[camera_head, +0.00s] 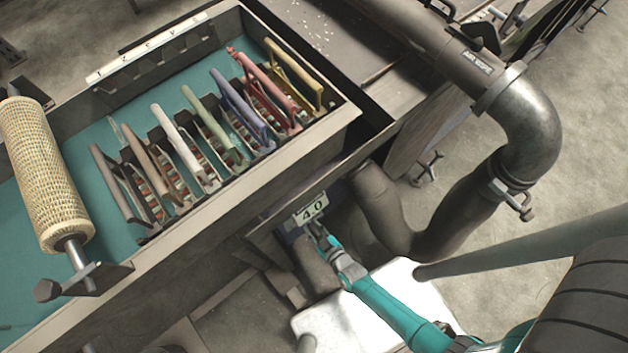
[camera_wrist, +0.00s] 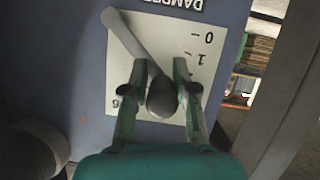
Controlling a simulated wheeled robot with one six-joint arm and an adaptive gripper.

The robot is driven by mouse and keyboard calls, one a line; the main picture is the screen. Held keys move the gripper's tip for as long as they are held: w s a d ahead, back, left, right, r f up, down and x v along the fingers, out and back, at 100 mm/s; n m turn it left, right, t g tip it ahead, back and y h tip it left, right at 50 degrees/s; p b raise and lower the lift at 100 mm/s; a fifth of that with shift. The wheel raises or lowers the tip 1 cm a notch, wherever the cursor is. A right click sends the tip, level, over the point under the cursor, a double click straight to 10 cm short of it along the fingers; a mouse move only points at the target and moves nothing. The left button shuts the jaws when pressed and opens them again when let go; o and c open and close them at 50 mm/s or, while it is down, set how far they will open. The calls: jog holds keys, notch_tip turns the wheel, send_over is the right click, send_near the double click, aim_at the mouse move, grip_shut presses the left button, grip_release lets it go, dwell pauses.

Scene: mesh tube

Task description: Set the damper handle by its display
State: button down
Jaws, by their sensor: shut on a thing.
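In the wrist view, the damper handle (camera_wrist: 128,42) is a grey lever with a dark rounded knob. It lies at a slant over a white scale plate (camera_wrist: 178,40) that appears upside down, with DAMPER, 0 and 1 legible and another digit at the left edge. My gripper (camera_wrist: 160,72) is shut on the handle, its two teal fingers on either side of the knob. The fingers hide part of the scale.
A long trough (camera_head: 250,195) with a row of coloured levers and a mesh roller (camera_head: 42,175) stands above and left. A thick grey pipe (camera_head: 535,125) bends down at the right. A white panel (camera_head: 345,318) lies under my arm.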

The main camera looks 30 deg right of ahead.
jog(key=shift+w+r, duration=0.25)
jog(key=shift+w, duration=0.2)
jog(key=c, duration=0.9)
grip_release()
jog(key=shift+c, duration=0.2)
jog(key=shift+s+f, duration=0.1)
jog(key=shift+s+f, duration=0.1)
jog(key=shift+s, duration=0.05)
jog(key=shift+s, duration=0.45)
jog(key=v, duration=1.1)
jog(key=shift+d, duration=0.1)
jog(key=shift+c, duration=0.3)
